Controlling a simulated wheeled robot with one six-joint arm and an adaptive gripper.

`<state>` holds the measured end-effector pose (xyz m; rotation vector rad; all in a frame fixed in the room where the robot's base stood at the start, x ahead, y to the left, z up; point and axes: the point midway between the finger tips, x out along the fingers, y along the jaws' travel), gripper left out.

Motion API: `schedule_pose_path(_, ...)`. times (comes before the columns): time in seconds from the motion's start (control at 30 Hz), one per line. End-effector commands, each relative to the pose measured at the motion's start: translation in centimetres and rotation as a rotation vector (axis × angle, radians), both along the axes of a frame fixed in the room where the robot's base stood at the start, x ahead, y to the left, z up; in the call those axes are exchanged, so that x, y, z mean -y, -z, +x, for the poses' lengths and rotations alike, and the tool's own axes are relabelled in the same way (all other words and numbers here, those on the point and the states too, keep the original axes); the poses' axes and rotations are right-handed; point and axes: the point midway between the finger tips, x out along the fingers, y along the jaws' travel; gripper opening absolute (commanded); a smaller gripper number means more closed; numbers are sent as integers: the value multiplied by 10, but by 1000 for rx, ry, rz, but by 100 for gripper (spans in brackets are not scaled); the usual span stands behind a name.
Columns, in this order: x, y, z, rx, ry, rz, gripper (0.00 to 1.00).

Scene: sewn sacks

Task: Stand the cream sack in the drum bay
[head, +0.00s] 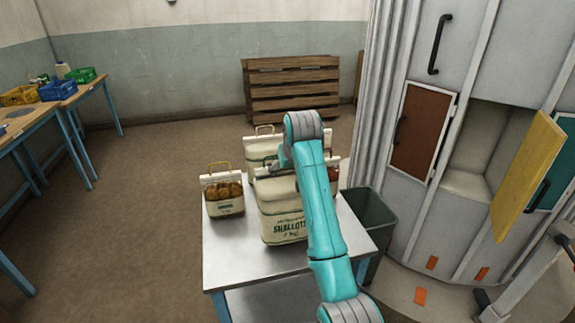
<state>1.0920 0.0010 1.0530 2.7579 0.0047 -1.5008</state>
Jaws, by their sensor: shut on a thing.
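A cream sack with green "SHALLOTS" lettering (283,228) stands upright at the middle of the metal table. My gripper (272,172) is at its top edge, shut on it; my arm hides most of the fingers and the sack's right side. A grey drum (455,70) stands at the right. One open bay (478,150) in it looks empty, with its yellow door (528,175) swung out to the right. A rust-brown door (420,135) left of the bay looks shut. A teal door (553,180) shows at the far right.
On the metal table (225,255), a small sack with brown contents (222,195) stands left; another cream sack (262,146) stands behind, with a partly hidden one at right. A dark green bin (372,215) stands between table and drum. Floor at left is clear.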

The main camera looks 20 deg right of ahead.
Motion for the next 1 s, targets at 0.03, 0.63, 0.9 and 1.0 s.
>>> schedule_pose_path(0.03, 0, 0, 1, 7, 0, 0, 13)
schedule_pose_path(0.63, 0, 30, 1, 9, 0, 0, 13)
schedule_pose_path(0.9, 0, 36, 0, -1, 0, 0, 100)
schedule_pose_path(1.0, 0, 36, 0, -1, 0, 0, 100)
